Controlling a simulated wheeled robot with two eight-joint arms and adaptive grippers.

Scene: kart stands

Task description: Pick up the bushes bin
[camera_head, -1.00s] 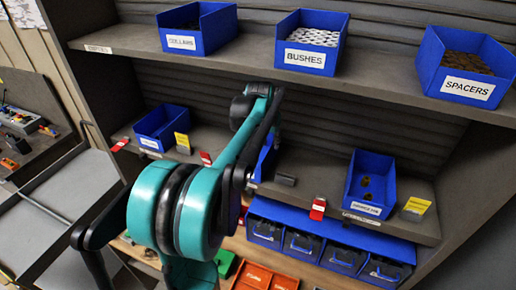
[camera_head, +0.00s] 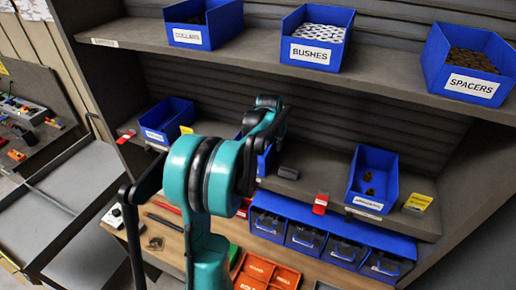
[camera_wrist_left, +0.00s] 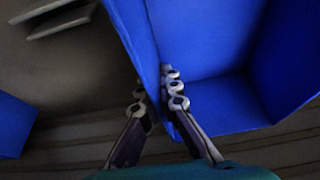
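A blue bin labelled BUSHES (camera_head: 318,38), full of pale round parts, stands on the upper shelf between two other blue bins. My left gripper (camera_head: 262,138) is below that shelf, over a blue bin (camera_head: 262,160) on the middle shelf that my arm mostly hides; its label is not visible. In the left wrist view a blue bin (camera_wrist_left: 205,45) shows a bare interior. The left gripper's fingers (camera_wrist_left: 158,95) are close together on either side of its wall, one inside and one outside, and look closed on it. My right gripper is not in view.
Upper-shelf bins are COLLARS (camera_head: 204,22) at left and SPACERS (camera_head: 466,62) at right. The middle shelf (camera_head: 310,188) also holds a left bin (camera_head: 166,122) and a right bin (camera_head: 372,178). Blue drawers (camera_head: 330,238) and orange trays (camera_head: 266,272) sit below.

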